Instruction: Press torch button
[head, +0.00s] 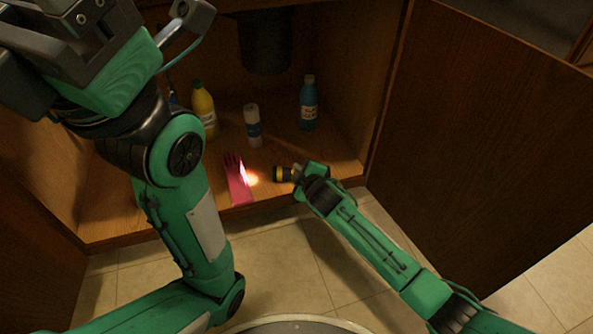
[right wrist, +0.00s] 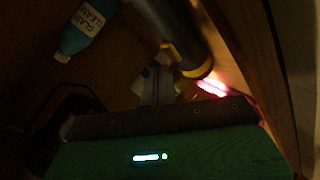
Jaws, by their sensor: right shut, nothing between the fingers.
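The torch (head: 283,173) is dark with a yellow band and lies on the cabinet floor near its front edge. In the right wrist view the torch (right wrist: 172,35) shows as a dark barrel with a yellow ring. It is lit, with a bright glow at its head. Its button cannot be made out. My right gripper (head: 298,173) is shut and empty, right at the torch; whether it touches the torch is unclear. In the right wrist view the fingers (right wrist: 156,85) are dim beside the barrel. My left arm rises at the left; its fingertips are out of view.
A pink glove (head: 238,182) lies left of the torch, in its light. A yellow bottle (head: 203,108), a white and blue container (head: 252,126) and a blue glass cleaner bottle (head: 308,104) stand behind. An open cabinet door (head: 480,120) is at the right.

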